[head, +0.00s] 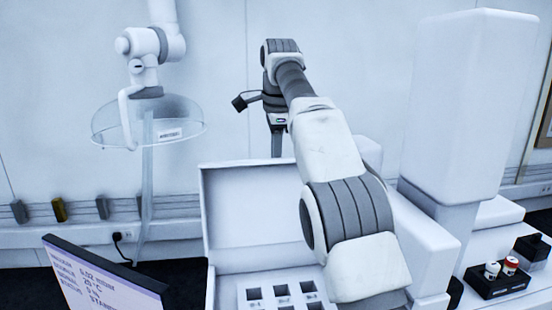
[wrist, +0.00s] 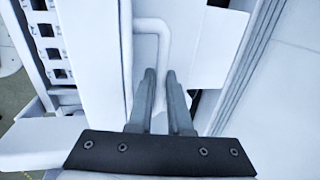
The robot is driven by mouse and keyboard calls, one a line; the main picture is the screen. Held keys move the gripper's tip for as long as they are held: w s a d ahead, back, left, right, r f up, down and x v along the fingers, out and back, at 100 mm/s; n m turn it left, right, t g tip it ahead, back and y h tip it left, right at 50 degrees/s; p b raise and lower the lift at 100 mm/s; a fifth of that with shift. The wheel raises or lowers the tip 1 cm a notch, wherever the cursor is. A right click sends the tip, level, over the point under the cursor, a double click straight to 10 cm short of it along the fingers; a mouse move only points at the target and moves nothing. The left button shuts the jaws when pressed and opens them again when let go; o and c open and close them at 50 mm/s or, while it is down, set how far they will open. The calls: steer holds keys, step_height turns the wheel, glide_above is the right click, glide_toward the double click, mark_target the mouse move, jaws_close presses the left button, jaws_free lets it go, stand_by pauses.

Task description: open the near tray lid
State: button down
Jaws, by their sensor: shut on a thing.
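The near tray lid (head: 250,205) is a white panel standing raised, roughly upright, at the back of a white tray (head: 243,298) with square wells. In the wrist view, my gripper's two grey fingers (wrist: 160,95) are shut on a white bent-bar handle (wrist: 150,25) on a white panel. The exact contact is partly hidden by the fingers. My arm covers the right part of the lid and tray.
A tilted screen (head: 105,280) stands at the front left. A clear dome hood (head: 148,122) hangs at the upper left. A tall white instrument (head: 455,110) stands right of my arm. A black rack (head: 498,281) with capped vials is at the lower right.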

steer(key=c, duration=0.9)
jaws_free()
steer(key=shift+r, duration=0.25)
steer(key=shift+o, duration=0.3)
steer(key=shift+f, duration=0.1)
steer(key=shift+s, duration=0.1)
